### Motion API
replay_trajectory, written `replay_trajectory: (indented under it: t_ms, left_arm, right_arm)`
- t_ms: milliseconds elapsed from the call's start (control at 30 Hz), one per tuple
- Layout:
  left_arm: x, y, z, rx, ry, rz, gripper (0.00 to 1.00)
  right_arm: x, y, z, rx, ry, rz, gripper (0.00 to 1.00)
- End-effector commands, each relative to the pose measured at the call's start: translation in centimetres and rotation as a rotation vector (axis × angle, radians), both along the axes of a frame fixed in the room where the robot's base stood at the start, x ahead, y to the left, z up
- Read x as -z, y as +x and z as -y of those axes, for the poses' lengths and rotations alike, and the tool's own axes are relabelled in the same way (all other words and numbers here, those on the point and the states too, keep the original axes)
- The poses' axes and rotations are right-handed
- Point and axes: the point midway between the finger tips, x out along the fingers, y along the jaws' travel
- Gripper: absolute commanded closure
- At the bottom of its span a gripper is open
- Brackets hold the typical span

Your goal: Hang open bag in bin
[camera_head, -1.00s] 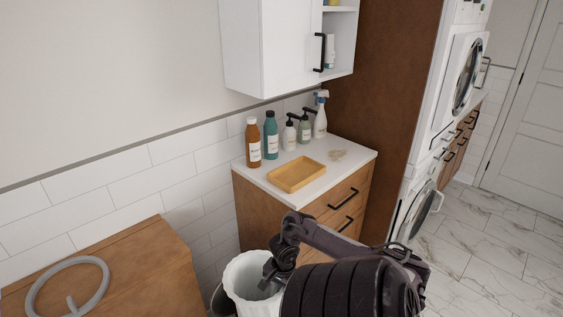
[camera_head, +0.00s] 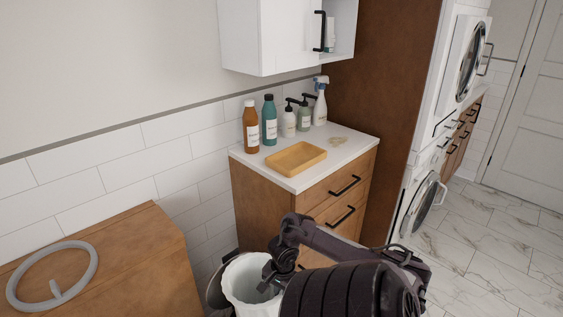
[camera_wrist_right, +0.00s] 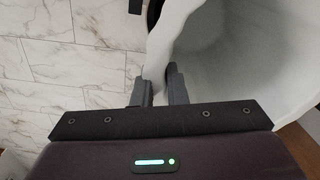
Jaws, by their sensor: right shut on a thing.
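The open white bag (camera_head: 243,286) is at the bottom of the head view, its mouth facing up. My right gripper (camera_head: 268,276) is shut on its rim at the right side. In the right wrist view the edge of the bag (camera_wrist_right: 215,60) passes between the fingers of the right gripper (camera_wrist_right: 158,88). The bin (camera_head: 214,290) shows as a grey rim just left of and behind the bag. The bag covers most of it, and I cannot tell whether the bag is inside it. My left gripper is not in view.
A wooden drawer cabinet (camera_head: 262,205) stands behind the bag, with a yellow tray (camera_head: 297,158) and several bottles on its white top. A wooden surface (camera_head: 130,255) at left carries a grey hose ring (camera_head: 90,262). Marble floor (camera_head: 480,250) is clear at right.

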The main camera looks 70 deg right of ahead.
Motion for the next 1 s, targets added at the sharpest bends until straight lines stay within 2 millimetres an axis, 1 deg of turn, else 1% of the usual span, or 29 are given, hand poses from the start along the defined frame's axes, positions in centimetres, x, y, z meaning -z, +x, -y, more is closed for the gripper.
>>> replay_trajectory:
  t_ms: [33, 100, 1000]
  left_arm:
    - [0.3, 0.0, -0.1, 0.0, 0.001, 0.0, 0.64]
    - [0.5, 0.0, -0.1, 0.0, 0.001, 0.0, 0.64]
    - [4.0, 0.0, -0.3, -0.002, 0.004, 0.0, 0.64]
  right_arm:
    - [0.7, 0.0, -0.1, 0.0, 0.002, -0.001, 1.0]
    - [1.4, 0.0, 0.0, 0.001, 0.001, 0.0, 1.0]
    - [10.5, 0.0, -0.1, 0.0, 0.002, -0.001, 1.0]
